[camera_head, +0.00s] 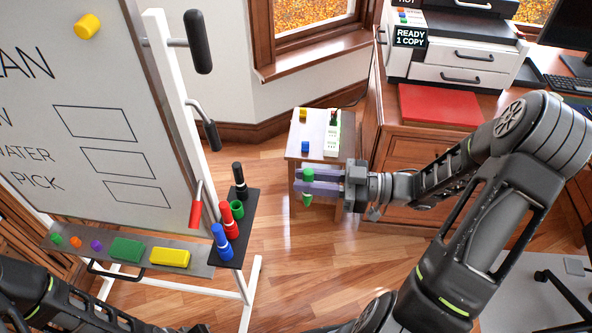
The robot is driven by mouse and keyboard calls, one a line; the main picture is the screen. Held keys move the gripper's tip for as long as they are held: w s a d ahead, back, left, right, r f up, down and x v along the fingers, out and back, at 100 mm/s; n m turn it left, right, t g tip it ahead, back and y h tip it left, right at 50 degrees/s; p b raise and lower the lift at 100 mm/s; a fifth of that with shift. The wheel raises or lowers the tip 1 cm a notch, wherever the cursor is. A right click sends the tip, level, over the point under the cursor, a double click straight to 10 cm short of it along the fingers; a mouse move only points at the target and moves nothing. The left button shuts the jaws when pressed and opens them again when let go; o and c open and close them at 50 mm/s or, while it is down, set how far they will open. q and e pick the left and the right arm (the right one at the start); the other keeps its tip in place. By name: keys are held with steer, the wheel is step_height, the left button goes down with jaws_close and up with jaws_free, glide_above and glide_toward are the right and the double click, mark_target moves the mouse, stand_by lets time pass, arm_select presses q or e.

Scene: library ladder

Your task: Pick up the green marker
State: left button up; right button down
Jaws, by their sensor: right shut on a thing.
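The green marker (308,175) is between the fingers of my right gripper (316,186), which is shut on it. Its top shows above the fingers and its lower end below them. The gripper holds it in the air, right of the marker holder (252,201) on the whiteboard stand. The holder carries a black marker (240,180), a red marker (228,219) and a blue marker (222,243), all upright. A green ring (237,209) in the holder has no marker standing in it. Part of my left arm shows at the bottom left; its gripper is not visible.
The whiteboard (80,120) stands at the left, with a tray (205,262) holding a yellow eraser (170,257) and a green eraser (127,249). A small table (297,151) stands behind my right gripper. A wooden desk (405,140) is at the right. Open floor lies in the middle.

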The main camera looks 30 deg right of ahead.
steer(key=shift+d, duration=0.15)
stand_by(0.6)
steer(key=w+a+f, duration=0.4)
steer(key=w+a, duration=0.1)
steer(key=w, duration=0.1)
steer(key=shift+w+a+f+t, duration=0.2)
steer(key=shift+a+f+t, duration=0.1)
steer(key=shift+a, duration=0.1)
